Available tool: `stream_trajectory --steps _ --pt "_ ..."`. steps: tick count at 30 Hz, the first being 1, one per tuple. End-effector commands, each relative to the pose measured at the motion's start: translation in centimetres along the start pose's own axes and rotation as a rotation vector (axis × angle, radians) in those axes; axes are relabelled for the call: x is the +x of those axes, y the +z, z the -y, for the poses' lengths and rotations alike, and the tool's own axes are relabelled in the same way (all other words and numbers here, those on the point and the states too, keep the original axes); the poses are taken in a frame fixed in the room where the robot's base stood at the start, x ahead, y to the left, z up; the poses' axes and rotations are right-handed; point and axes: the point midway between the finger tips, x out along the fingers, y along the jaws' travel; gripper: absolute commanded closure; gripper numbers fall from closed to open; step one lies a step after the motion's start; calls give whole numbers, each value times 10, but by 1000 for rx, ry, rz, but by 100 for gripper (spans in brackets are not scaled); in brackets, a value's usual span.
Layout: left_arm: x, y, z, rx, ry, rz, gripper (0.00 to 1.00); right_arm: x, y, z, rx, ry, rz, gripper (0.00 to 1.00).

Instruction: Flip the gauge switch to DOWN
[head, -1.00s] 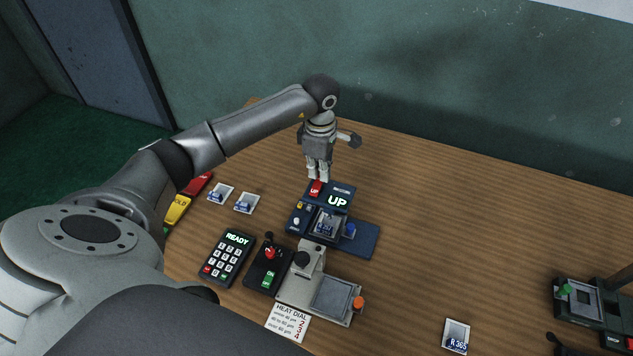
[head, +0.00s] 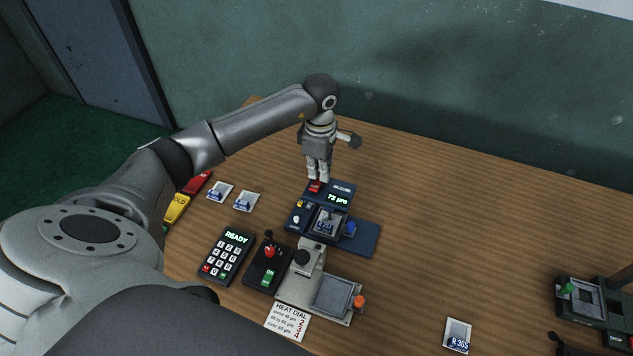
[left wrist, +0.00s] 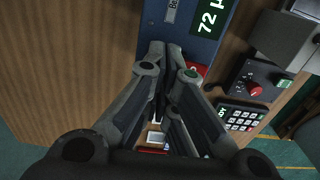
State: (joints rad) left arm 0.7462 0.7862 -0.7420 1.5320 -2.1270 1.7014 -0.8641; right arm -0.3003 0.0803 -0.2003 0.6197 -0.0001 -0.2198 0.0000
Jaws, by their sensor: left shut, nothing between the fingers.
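The blue gauge (head: 340,192) stands near the middle of the table, and its screen reads "72 µm" in green. Its red switch (head: 315,187) is at the left end of the top, right by the tips of my left gripper (head: 317,178). In the left wrist view the gauge (left wrist: 185,30) is ahead of the fingers, and the red switch (left wrist: 196,70) shows beside them, partly hidden. My left gripper is shut and empty, pointing down at the switch; whether it touches it I cannot tell. My right gripper is out of view.
A keypad reading READY (head: 227,256), a black box with a red knob (head: 268,264) and a grey press (head: 330,294) stand in front of the gauge. Small cards (head: 246,201) lie to the left. The table right of the gauge (head: 450,230) is mostly clear.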

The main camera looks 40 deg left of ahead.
Motion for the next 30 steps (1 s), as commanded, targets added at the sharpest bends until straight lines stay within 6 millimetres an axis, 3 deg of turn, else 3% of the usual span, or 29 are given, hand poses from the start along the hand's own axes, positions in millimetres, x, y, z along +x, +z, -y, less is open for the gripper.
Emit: stream_trajectory --steps 22,30 --pt "-62 0 0 0 3 0 100 -36 -3 -1 0 0 0 60" --pt "-67 0 0 0 1 0 100 -37 -3 -1 0 0 0 60"
